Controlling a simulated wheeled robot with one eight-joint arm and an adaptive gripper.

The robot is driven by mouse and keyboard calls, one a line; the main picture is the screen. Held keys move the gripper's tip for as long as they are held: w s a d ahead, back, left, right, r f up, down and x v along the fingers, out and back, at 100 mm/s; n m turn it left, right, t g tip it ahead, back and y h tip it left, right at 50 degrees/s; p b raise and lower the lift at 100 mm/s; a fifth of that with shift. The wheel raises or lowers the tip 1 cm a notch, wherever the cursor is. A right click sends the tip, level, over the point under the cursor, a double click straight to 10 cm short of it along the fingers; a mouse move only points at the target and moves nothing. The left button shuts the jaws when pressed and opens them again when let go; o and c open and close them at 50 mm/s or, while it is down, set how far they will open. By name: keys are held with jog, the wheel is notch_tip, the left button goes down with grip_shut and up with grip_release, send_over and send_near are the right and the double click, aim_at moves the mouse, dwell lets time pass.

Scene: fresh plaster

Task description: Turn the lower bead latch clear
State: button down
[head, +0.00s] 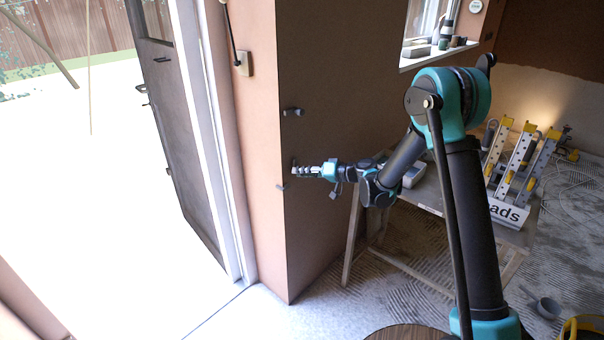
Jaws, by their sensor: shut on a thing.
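The corner of the plastered wall (340,60) stands left of centre in the head view. An upper dark latch (292,112) sticks out across this corner. The lower bead latch (282,187) shows as a small dark piece further down the same corner. My gripper (298,170) reaches in from the right at the height of the lower latch, just right of the corner. Its jaws are shut on a small dark part at their tips, which looks like part of the lower latch. The jaws hide some of it, and its exact angle is too small to tell.
A wooden table (425,190) stands right of the corner, behind my arm. A rack (515,170) of white and yellow pieces stands on its right. An open door (180,110) and bright doorway lie left.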

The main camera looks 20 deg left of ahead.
dwell(0.3)
jog(key=c, duration=1.3)
grip_release()
jog(key=shift+d, duration=0.1)
jog(key=v, duration=1.1)
jog(key=shift+d+r, duration=0.25)
jog(key=shift+d, duration=0.1)
jog(key=shift+s, duration=0.1)
